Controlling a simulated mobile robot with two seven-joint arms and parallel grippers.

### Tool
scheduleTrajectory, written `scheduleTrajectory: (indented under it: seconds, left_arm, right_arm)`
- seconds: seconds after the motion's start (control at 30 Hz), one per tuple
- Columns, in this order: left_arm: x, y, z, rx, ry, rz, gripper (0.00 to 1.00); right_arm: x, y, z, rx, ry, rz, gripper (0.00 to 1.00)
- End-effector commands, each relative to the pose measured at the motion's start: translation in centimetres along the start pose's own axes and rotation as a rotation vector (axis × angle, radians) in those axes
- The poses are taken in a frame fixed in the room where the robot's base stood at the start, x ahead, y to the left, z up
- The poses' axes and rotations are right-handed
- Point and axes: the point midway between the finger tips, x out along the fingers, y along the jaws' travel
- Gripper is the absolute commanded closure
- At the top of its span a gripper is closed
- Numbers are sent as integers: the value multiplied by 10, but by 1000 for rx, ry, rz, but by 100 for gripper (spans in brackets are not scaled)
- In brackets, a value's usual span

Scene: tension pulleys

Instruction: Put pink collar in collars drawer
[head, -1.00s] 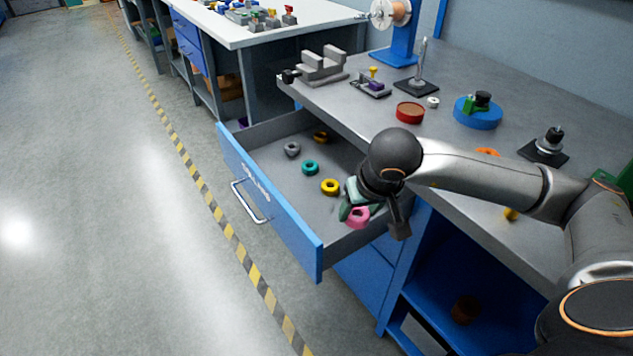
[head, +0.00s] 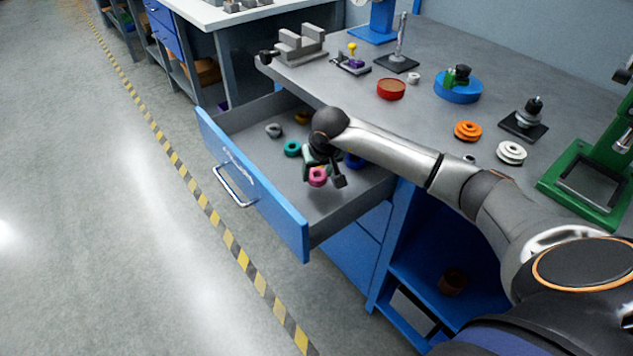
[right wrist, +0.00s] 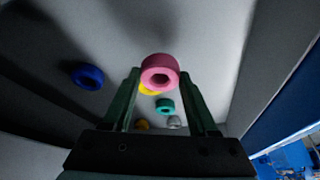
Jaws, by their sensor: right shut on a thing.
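The pink collar (head: 318,178) is a thick ring with a hole. My right gripper (head: 313,171) is shut on it and holds it over the open collars drawer (head: 253,190). In the right wrist view the pink collar (right wrist: 160,73) sits between the green fingertips of the gripper (right wrist: 162,84), with the drawer floor beyond it. The drawer has a blue front and a grey inside. My left gripper is not in view.
In the drawer lie a teal collar (head: 292,149), a grey one (head: 274,130), an orange-brown one (head: 302,117), a yellow one (right wrist: 148,90) and a blue one (right wrist: 88,76). The bench holds an orange pulley (head: 467,130), a white pulley (head: 511,152) and a green press (head: 590,180).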

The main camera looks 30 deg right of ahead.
Motion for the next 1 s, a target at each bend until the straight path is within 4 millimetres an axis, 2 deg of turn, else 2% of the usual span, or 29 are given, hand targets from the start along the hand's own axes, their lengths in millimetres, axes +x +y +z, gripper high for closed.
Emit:
scheduleTrajectory:
  seconds: [0.2, 0.4, 0.77, 0.8, 1.0]
  left_arm:
    - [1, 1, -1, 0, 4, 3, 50]
    - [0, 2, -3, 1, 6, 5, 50]
    - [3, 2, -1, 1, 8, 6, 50]
    - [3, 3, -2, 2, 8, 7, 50]
    - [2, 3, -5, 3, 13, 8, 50]
  right_arm:
    - [12, -2, -3, 1, -1, -2, 100]
    - [37, -2, 9, 1, -3, -2, 100]
    - [42, -1, 10, 0, 1, -1, 100]
    - [41, -1, 10, 0, 1, -1, 39]
    - [41, -1, 10, 0, 0, -1, 16]
